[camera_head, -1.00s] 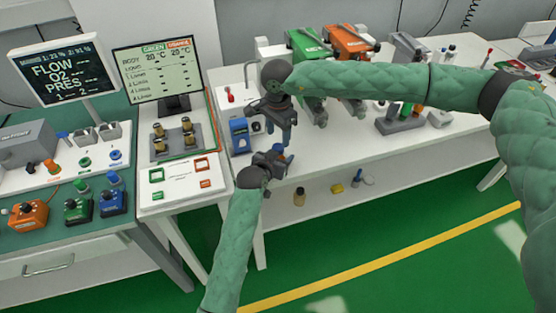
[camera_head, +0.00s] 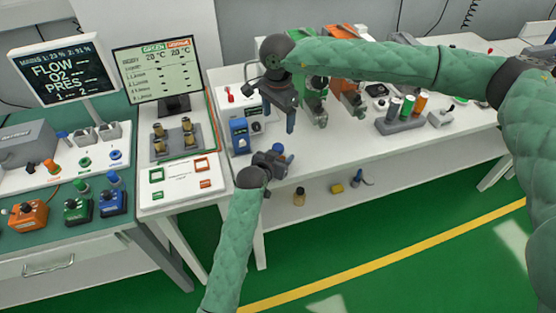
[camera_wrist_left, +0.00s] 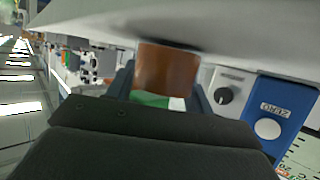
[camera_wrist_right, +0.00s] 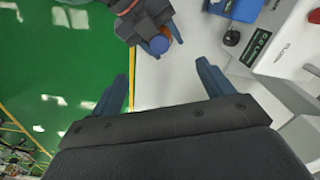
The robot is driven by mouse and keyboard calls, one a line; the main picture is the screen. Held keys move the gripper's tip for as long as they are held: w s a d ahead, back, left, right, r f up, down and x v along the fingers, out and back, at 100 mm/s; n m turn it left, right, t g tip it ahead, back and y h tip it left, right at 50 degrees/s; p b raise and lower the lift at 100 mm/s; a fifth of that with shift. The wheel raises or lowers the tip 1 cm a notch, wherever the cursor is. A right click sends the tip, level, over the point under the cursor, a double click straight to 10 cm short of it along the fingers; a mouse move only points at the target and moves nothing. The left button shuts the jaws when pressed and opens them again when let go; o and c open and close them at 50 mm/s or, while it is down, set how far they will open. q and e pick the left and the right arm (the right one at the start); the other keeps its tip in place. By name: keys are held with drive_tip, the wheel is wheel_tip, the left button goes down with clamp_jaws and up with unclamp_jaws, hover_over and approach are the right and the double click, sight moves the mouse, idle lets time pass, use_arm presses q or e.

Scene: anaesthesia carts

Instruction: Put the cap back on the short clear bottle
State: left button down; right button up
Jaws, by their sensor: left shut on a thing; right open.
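My left gripper (camera_head: 275,160) is shut on a small bottle in front of the white table's edge. In the left wrist view the bottle (camera_wrist_left: 165,68) looks brown-orange, not clear, with a green patch below it between the fingers. A round blue cap (camera_wrist_right: 159,45) covers the top of the held bottle in the right wrist view; it also shows in the head view (camera_head: 277,149). I cannot tell how firmly it is seated. My right gripper (camera_head: 280,112) is open and empty above the cap, clear of it. Its spread fingers show in the right wrist view (camera_wrist_right: 163,75).
A blue device (camera_head: 239,135) stands left of the grippers on the white table (camera_head: 330,150). Green and orange machines stand behind the right arm. An amber bottle (camera_head: 299,197) and a yellow item (camera_head: 336,188) are on the lower shelf. The floor in front is clear.

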drive_tip(key=shift+r, duration=2.75)
use_arm(q)
drive_tip(key=c, duration=0.5)
unclamp_jaws()
drive_tip(key=shift+s+a+r+b, duration=0.1)
drive_tip(key=shift+s+a+b, duration=0.2)
drive_tip(key=shift+s, duration=0.2)
drive_tip(key=b+v, duration=0.2)
drive_tip(key=v, duration=0.3)
drive_tip(key=shift+s+a+r, duration=0.15)
drive_tip(key=shift+s+r, duration=0.05)
drive_tip(key=shift+s, duration=0.15)
drive_tip(key=shift+s+a+r, duration=0.15)
drive_tip(key=shift+s+r, duration=0.1)
drive_tip(key=shift+s, duration=0.05)
use_arm(e)
wheel_tip(320, 180, down, 3)
drive_tip(key=shift+r, duration=0.2)
